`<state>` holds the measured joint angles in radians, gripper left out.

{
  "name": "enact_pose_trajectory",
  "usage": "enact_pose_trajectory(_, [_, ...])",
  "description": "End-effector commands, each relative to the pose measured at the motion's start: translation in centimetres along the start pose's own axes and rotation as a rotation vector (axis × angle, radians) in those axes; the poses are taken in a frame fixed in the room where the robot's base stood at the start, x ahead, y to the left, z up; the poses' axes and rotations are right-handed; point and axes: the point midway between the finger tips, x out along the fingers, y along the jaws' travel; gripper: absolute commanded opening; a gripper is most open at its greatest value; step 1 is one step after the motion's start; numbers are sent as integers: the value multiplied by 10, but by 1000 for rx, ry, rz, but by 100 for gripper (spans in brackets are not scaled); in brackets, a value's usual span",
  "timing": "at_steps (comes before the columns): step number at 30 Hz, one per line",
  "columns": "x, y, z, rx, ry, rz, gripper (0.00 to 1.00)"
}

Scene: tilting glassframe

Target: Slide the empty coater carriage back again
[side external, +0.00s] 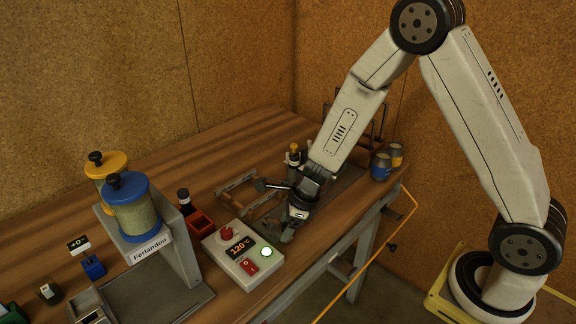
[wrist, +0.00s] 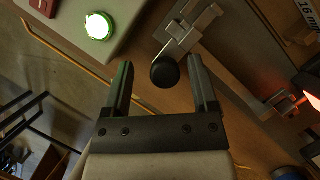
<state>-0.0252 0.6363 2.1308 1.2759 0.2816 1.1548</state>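In the wrist view, my gripper (wrist: 160,64) is open, its two fingers apart on either side of a round black knob (wrist: 165,75). I see a gap between the knob and each finger. The knob sits at the end of a grey metal bracket (wrist: 188,30), which looks like part of the coater carriage. In the side view, my gripper (side external: 289,232) is low over the bench beside a wooden-looking frame with rails (side external: 240,184). There my wrist hides the knob and most of the carriage, so I cannot tell what the carriage holds.
A control box (side external: 243,254) with a red button, 120°C display and lit green button stands close to my gripper. A two-canister stand (side external: 180,255) is at left. Two small cups (side external: 381,167) stand at the bench's right end. A red glow (wrist: 313,98) shows in the wrist view.

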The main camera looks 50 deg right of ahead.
Motion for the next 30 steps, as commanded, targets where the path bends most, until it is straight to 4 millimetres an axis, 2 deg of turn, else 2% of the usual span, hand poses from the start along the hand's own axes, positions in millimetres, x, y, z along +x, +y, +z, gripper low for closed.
enact_pose_trajectory(11, [-11,-1,0,0,-2,-2,75])
enact_pose_trajectory(30, [-69,0,1,0,-2,-1,75])
